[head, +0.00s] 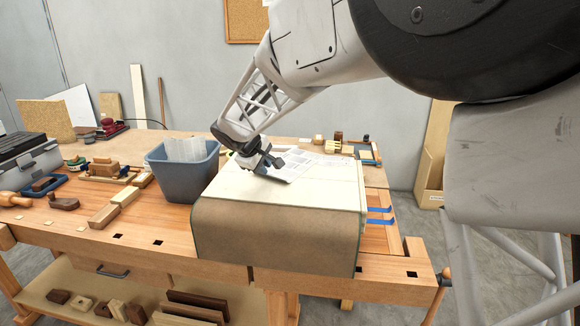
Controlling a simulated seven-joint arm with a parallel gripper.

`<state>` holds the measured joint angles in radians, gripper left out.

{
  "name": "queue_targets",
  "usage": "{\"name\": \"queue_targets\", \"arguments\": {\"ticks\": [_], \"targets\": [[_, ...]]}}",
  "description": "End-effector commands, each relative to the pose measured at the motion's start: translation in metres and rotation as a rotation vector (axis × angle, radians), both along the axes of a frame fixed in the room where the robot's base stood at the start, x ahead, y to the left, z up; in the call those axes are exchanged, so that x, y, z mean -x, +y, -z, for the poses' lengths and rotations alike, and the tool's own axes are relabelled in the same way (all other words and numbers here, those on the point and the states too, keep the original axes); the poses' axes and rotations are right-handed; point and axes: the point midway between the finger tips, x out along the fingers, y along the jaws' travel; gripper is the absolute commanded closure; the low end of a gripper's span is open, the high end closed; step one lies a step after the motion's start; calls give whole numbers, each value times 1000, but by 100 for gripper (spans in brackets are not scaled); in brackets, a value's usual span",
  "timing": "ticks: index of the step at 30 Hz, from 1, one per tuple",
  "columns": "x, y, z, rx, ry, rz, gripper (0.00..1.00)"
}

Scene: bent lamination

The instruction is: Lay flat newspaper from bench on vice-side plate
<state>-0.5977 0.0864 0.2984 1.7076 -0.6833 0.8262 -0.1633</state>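A printed sheet of newspaper (305,160) shows in the head view, around the back edge of a large block with a cream top (310,195) and a brown curved front. Its near left corner is at my gripper (268,163), which is low over the cream top. The dark fingers overlap that corner in the picture. I cannot tell whether they are closed on it, or whether the sheet touches the block. I cannot make out for sure which surface is the vice-side plate.
A blue-grey bin (183,175) with clear sheets in it stands just left of the block. Wooden blocks (113,207) and tools lie on the bench further left. Blue strips (380,214) lie right of the block. Small items (345,145) sit behind it.

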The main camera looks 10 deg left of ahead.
Motion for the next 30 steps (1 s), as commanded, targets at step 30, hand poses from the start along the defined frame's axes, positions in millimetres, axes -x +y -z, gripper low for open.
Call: {"name": "queue_targets", "arguments": {"ticks": [30], "targets": [[-29,-12,42,-1,-1,0,85]]}}
